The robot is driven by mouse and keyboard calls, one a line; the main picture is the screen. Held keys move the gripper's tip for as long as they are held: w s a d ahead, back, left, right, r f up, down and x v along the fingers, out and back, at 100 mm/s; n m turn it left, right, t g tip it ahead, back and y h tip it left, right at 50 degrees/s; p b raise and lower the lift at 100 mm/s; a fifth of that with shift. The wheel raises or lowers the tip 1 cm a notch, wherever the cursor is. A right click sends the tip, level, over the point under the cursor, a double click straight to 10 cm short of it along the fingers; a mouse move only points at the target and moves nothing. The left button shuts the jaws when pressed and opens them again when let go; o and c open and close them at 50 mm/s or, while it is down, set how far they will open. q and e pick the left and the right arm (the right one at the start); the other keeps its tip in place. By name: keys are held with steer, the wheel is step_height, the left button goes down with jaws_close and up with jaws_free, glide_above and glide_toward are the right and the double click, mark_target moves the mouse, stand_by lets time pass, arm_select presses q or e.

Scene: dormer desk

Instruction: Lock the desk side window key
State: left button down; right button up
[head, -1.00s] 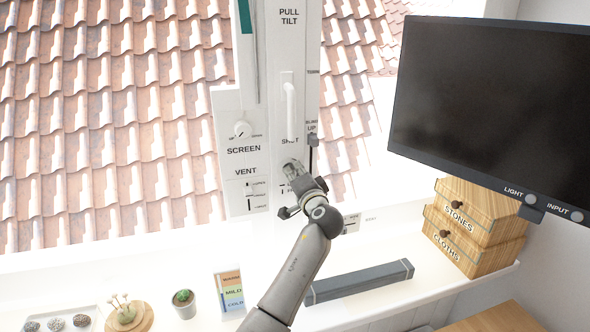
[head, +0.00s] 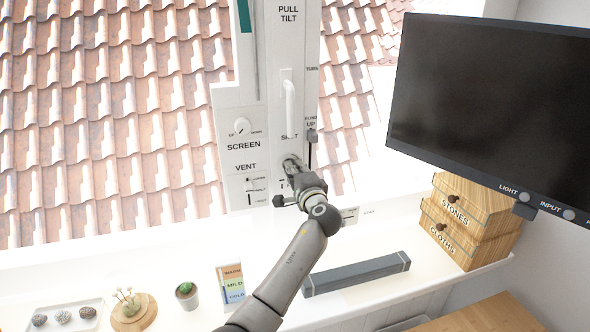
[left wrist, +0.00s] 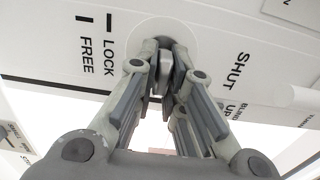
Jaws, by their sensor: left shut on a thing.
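The window key (left wrist: 166,74) is a small grey piece in front of a round pale plate on the white window post. Black LOCK and FREE labels with tick marks are left of it in the left wrist view. My left gripper (left wrist: 163,66) is shut on the key, with one finger on each side of it. In the head view my left gripper (head: 292,166) is at the post, just below the SHUT label, and hides the key. Its exact angle against the marks is hard to tell. My right gripper is not in view.
A white handle (head: 290,108) stands above my gripper, and a grey slider (head: 311,136) is to its right. The SCREEN knob (head: 242,126) is to the left. A dark monitor (head: 490,105), wooden drawers (head: 470,222) and a long grey bar (head: 357,274) are nearby.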

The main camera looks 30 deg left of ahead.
arm_select(q)
steer(key=shift+f, duration=0.1)
steer(key=c, duration=1.5)
jaws_free()
steer(key=shift+c, duration=0.2)
steer(key=shift+d, duration=0.15)
steer(key=v, duration=1.2)
